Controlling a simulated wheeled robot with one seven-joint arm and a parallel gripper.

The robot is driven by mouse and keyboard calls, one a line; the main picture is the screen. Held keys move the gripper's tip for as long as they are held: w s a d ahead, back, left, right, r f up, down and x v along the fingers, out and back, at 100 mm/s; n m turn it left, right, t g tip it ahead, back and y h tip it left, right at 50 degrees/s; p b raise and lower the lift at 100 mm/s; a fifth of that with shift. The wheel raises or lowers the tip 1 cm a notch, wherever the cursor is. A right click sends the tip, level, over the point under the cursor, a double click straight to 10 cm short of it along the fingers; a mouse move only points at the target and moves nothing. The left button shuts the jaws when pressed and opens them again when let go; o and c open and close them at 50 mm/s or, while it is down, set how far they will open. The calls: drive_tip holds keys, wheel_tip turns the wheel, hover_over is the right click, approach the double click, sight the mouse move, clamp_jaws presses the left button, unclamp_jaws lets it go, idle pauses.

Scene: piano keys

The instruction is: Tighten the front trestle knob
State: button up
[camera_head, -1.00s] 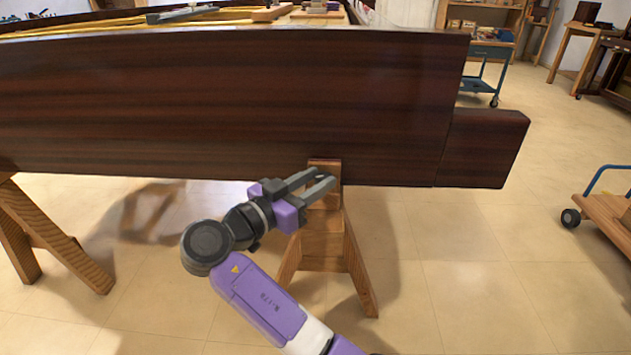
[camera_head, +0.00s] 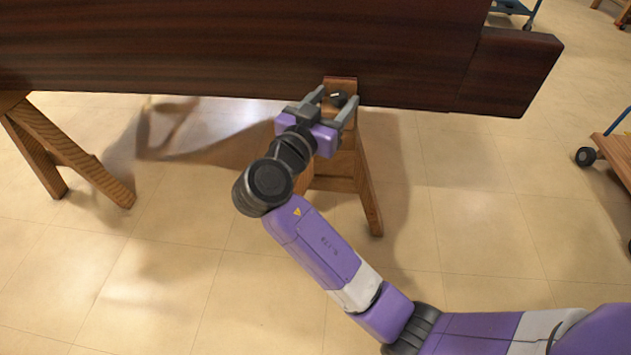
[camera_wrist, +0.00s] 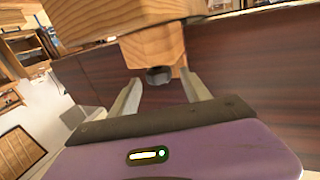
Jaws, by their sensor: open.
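The front trestle knob (camera_head: 338,99) is a small dark round knob on the upper wooden block of the front trestle (camera_head: 368,190). It also shows in the wrist view (camera_wrist: 158,76), just beyond and between the fingertips. My gripper (camera_head: 338,97) is open, with one finger on each side of the knob in the head view. In the wrist view both fingers (camera_wrist: 160,88) stand apart with a gap between them. I cannot tell whether either finger touches the knob. The trestle stands under the dark wooden piano case (camera_head: 230,50).
A second wooden trestle (camera_head: 70,155) stands at the left under the case. A wheeled wooden cart (camera_head: 612,150) is at the right edge. A blue cart (camera_head: 512,8) stands at the back right. The tiled floor is clear around the front trestle.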

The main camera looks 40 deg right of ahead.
drive_tip(key=n+t, duration=0.1)
drive_tip(key=t, duration=0.1)
drive_tip(key=n+t+y+p, duration=0.1)
drive_tip(key=shift+s+d+n+t+y, duration=0.15)
drive_tip(key=shift+s+n+t+y, duration=0.15)
drive_tip(key=shift+s+t, duration=0.1)
drive_tip(key=n+t+y+p, duration=0.2)
drive_tip(key=p, duration=0.1)
drive_tip(key=shift+s+d+r+t, duration=0.15)
drive_tip(key=shift+r+t, duration=0.05)
drive_tip(key=shift+t, duration=0.2)
drive_tip(key=n+t+y+p, duration=0.1)
drive_tip(key=p, duration=0.4)
drive_tip(key=shift+r+n+t+y, duration=0.1)
drive_tip(key=shift+n+t+y, duration=0.3)
drive_tip(key=shift+s+d+p, duration=0.1)
drive_tip(key=shift+p, duration=0.4)
drive_tip(key=n+t+y+p, duration=0.2)
drive_tip(key=p, duration=0.6)
drive_tip(key=shift+d+y+p, duration=0.15)
drive_tip(key=shift+y+p, duration=0.15)
drive_tip(key=shift+y, duration=0.1)
